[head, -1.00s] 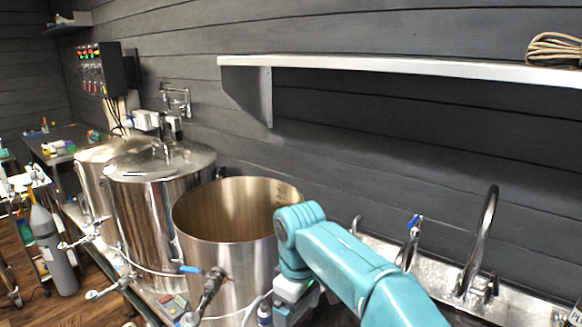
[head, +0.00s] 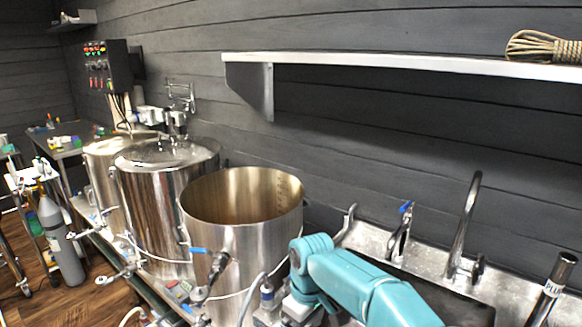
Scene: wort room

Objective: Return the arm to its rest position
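One teal arm of mine (head: 360,285) comes in from the bottom right of the head view. It bends at a rounded joint beside the front of the open steel kettle (head: 240,240). Its lower part drops out of the bottom of the picture, so its gripper and anything in it are hidden. My other arm and its gripper do not show. The open kettle stands left of the arm, and its inside looks empty as far as I can see.
Two lidded steel vessels (head: 165,215) stand behind the open kettle. A wall shelf (head: 400,63) holds coiled rope (head: 543,46). A grey gas cylinder (head: 62,240) stands on the floor at left.

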